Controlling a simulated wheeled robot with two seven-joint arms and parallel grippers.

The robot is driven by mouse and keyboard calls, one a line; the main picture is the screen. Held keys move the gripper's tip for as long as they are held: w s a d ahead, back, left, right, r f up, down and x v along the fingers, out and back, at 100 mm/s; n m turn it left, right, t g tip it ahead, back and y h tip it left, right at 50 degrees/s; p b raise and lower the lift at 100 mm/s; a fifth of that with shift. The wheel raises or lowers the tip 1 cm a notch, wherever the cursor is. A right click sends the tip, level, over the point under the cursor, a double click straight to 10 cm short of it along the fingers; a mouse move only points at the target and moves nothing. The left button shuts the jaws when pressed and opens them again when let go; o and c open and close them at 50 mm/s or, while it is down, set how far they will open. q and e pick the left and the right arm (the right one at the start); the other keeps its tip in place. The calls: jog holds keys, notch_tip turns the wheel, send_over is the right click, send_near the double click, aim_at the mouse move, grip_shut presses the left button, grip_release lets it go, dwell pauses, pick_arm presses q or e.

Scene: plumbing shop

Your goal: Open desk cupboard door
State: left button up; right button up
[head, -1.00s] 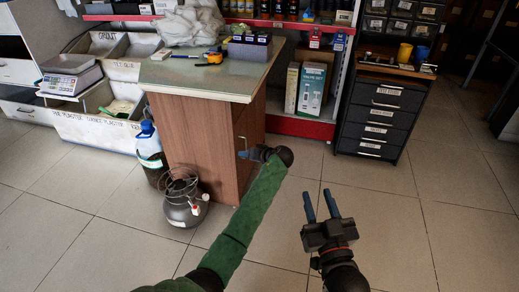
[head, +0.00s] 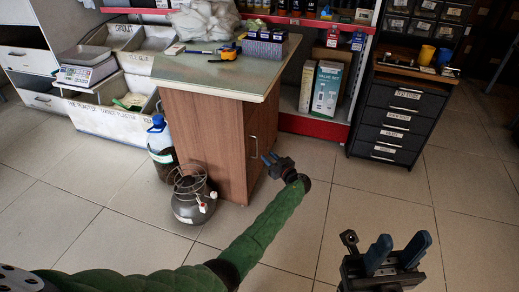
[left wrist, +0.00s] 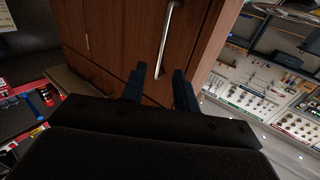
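The desk (head: 205,135) is a brown wooden cabinet with a pale greenish top. Its cupboard door (head: 262,125) is on the right-hand side and looks shut. A vertical metal handle (head: 254,148) is on the door; it shows large in the left wrist view (left wrist: 167,40). My left gripper (head: 268,160) is just right of the handle. In the left wrist view its two blue fingers (left wrist: 158,82) are apart, with the handle's lower end ahead between them, not visibly gripped. My right gripper (head: 396,252) is open and empty over the floor at lower right.
A black drawer unit (head: 395,120) stands to the right, and boxes (head: 327,88) are on the red shelf behind. The tiled floor right of the desk is clear.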

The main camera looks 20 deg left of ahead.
pick_arm(q)
jog(key=x, duration=0.7)
jog(key=shift+w+a+n, duration=0.2)
jog(key=shift+a+n, duration=0.1)
grip_shut()
